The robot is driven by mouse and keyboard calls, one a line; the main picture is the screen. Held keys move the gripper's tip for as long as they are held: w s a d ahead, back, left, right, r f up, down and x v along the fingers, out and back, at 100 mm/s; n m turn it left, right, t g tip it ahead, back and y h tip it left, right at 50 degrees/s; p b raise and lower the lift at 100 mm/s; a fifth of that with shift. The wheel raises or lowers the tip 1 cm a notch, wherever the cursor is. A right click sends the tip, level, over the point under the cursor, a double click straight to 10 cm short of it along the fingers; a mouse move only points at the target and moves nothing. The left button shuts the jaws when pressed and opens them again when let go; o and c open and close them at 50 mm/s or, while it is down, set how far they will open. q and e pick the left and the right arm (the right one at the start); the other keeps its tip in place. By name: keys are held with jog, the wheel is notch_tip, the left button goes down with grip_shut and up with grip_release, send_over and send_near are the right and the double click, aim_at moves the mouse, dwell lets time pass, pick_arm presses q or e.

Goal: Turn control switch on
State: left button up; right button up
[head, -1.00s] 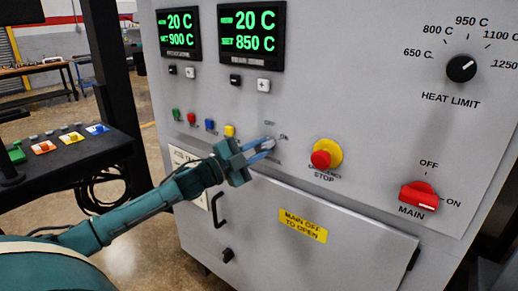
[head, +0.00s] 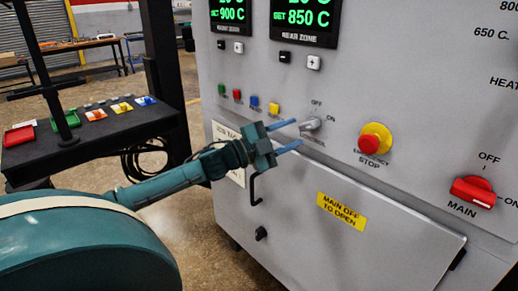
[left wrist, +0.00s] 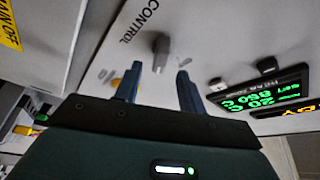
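The control switch (head: 311,124) is a small grey knob on the furnace panel, with OFF above it and ON to its right. I cannot tell for certain which mark it points to. My left gripper (head: 299,133) is open, its two blue fingers spread and pointing at the switch from the left. In the left wrist view the switch (left wrist: 160,52) stands just beyond and between the fingertips (left wrist: 160,70), with no visible contact and the CONTROL label nearby. My right gripper is not in view.
The red and yellow emergency stop (head: 373,140) is right of the switch. The red main switch (head: 472,192) is farther right. Small coloured lamps (head: 254,101) lie left of the switch. A door handle (head: 256,188) sticks out below my left gripper.

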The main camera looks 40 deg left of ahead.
pick_arm(q)
jog(key=v, duration=0.8)
jog(key=shift+s+a, duration=0.15)
jog(key=shift+s, duration=0.2)
jog(key=shift+f, duration=0.1)
